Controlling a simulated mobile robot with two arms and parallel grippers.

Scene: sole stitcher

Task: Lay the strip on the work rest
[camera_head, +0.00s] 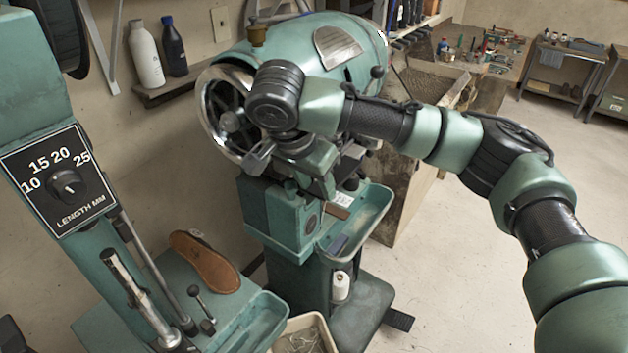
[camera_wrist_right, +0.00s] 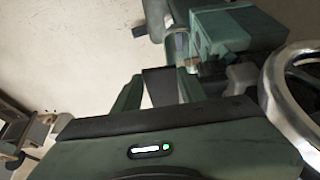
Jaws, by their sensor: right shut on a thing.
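My right gripper (camera_head: 316,163) is at the front of the green stitching machine (camera_head: 340,50), beneath its rounded head. In the right wrist view its two green fingers (camera_wrist_right: 158,80) are shut on a flat dark strip (camera_wrist_right: 160,88). My wrist and the machine's parts hide most of this strip in the head view. Small metal parts near the work rest (camera_wrist_right: 205,67) show just beyond the right finger. I cannot tell whether the strip touches the rest. My left gripper is not in view.
A chrome handwheel (camera_head: 213,127) stands close beside my right wrist. A green tray (camera_head: 376,207) below holds a small brown piece and a dark piece. A brown sole (camera_head: 204,262) lies on the nearer machine's table. Open floor is at the right.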

